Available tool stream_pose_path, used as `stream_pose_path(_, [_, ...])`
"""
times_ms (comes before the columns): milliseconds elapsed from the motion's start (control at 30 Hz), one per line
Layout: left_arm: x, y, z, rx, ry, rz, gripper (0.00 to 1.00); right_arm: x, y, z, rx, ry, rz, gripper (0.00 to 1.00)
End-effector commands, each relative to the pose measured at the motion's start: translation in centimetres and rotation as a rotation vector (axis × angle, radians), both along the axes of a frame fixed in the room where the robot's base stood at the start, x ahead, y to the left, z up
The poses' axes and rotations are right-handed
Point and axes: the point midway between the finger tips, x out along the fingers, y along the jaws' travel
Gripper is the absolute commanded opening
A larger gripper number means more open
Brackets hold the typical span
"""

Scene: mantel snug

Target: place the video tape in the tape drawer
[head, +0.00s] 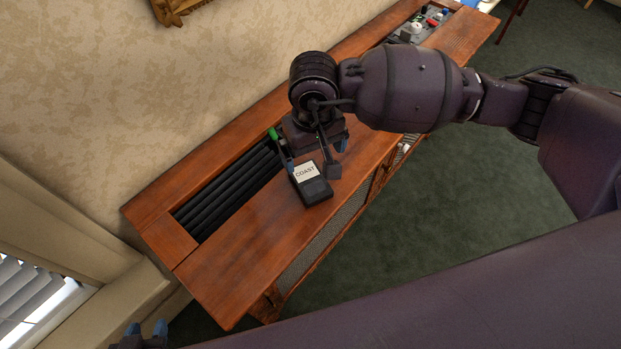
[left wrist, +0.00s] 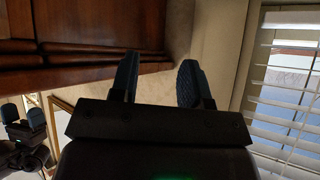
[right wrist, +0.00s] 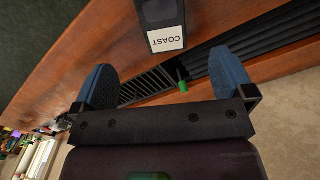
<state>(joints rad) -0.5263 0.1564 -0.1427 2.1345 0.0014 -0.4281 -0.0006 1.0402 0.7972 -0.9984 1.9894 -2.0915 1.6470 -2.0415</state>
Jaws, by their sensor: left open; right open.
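The video tape (head: 315,188) is a black block with a white label reading COAST. It lies on the wooden top of a long cabinet, and in the right wrist view the tape (right wrist: 157,14) shows just beyond the fingertips. My right gripper (head: 313,168) is open above the cabinet top, its fingers apart at the label end of the tape; I cannot tell whether they touch it. My left gripper (head: 147,330) is open and empty, low by the cabinet's near left end; it also shows in the left wrist view (left wrist: 159,60). I cannot make out which part is the tape drawer.
A recess (head: 228,190) with black ribs is set in the cabinet top, left of the tape. A small green object (head: 272,133) is at its far end. Several small objects (head: 420,27) fill the far end. The wall (head: 150,85) runs close behind. The near-left cabinet top is bare.

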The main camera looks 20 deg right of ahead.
Motion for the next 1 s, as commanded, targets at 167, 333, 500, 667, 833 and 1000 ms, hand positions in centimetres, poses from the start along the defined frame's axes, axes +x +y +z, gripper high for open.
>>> stream_pose_path(167, [-0.3,0.0,-0.7,0.0,0.013,0.0,0.43,-0.1,0.0,-2.0,0.004,0.008,0.018,1.0])
stream_pose_path(333, [-0.6,0.1,-1.2,0.001,0.024,0.001,0.43,-0.1,0.1,-4.5,0.005,0.009,0.017,1.0])
stream_pose_path(500, [-0.5,0.1,-1.3,0.001,0.023,0.001,0.43,0.0,0.1,-5.6,0.005,0.004,0.017,1.0])
stream_pose_path(667, [-0.4,0.1,-1.4,0.002,0.023,0.001,0.43,0.2,0.2,-6.7,0.006,0.006,0.016,1.0])
stream_pose_path(833, [-0.6,0.1,-2.1,0.002,0.034,0.0,0.43,0.5,0.5,-9.3,0.006,0.01,0.015,1.0])
stream_pose_path(1000, [-0.5,0.1,-2.2,0.003,0.034,-0.001,0.43,0.6,0.5,-10.7,0.007,0.005,0.016,1.0])
